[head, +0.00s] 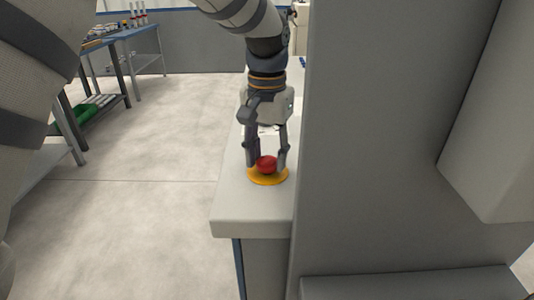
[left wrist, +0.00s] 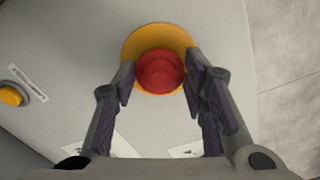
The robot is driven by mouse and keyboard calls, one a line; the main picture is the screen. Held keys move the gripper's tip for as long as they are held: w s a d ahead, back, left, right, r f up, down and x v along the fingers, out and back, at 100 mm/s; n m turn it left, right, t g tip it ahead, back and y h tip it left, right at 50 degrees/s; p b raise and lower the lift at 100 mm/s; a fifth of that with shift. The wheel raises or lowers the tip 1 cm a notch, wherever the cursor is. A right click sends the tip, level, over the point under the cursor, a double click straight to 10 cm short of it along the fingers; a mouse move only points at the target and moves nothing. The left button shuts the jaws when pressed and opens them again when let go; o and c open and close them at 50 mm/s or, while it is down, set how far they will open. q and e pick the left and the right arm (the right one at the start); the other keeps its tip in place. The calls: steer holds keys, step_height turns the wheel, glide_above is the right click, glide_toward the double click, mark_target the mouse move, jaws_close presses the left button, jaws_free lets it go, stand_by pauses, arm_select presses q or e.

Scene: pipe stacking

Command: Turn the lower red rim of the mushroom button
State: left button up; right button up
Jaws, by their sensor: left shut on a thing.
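The red mushroom button (head: 266,164) sits on a round yellow base (head: 267,179) near the front end of a light grey surface. It also shows in the left wrist view (left wrist: 160,72), with its yellow base (left wrist: 150,35) behind it. My left gripper (head: 267,163) points down from above, one finger on each side of the red button. In the left wrist view my left gripper (left wrist: 159,85) is shut on the button's red rim. The lower part of the rim is partly hidden by the fingers. My right gripper is in neither view.
A smaller yellow button (left wrist: 12,96) and a white label (left wrist: 28,83) are on the same light grey surface (head: 235,210). A large grey panel (head: 370,150) stands close on the right. A workbench (head: 120,40) is at the back left, with open floor before it.

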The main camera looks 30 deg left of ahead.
arm_select(q)
steer(key=shift+f, duration=0.1)
steer(key=o, duration=1.2)
steer(key=shift+c, duration=0.2)
step_height(320, 180, up, 12)
